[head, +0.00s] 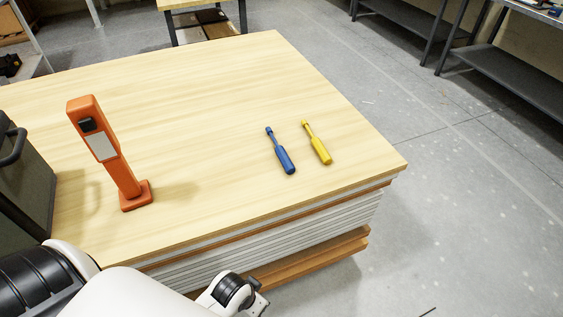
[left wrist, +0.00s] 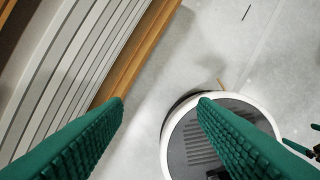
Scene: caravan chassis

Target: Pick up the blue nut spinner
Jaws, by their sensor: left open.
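The blue nut spinner (head: 281,152) lies on the wooden tabletop (head: 215,95), near its front right part, with its thick handle towards me. A yellow nut spinner (head: 317,143) lies just right of it, roughly parallel and apart. My left gripper (left wrist: 162,99) is open and empty in the left wrist view, its green fingers spread above the floor beside the table. In the head view my left arm's wrist shows at the bottom, in front of the table and well short of the spinners; its fingers cannot be made out there. A small green piece at the left wrist view's right edge may be my right gripper.
An orange upright tool on a foot (head: 110,155) stands on the tabletop at the left. A dark case (head: 30,175) stands at the left edge. The wood around the spinners is clear. The table's layered side (left wrist: 70,75) is close to my left gripper.

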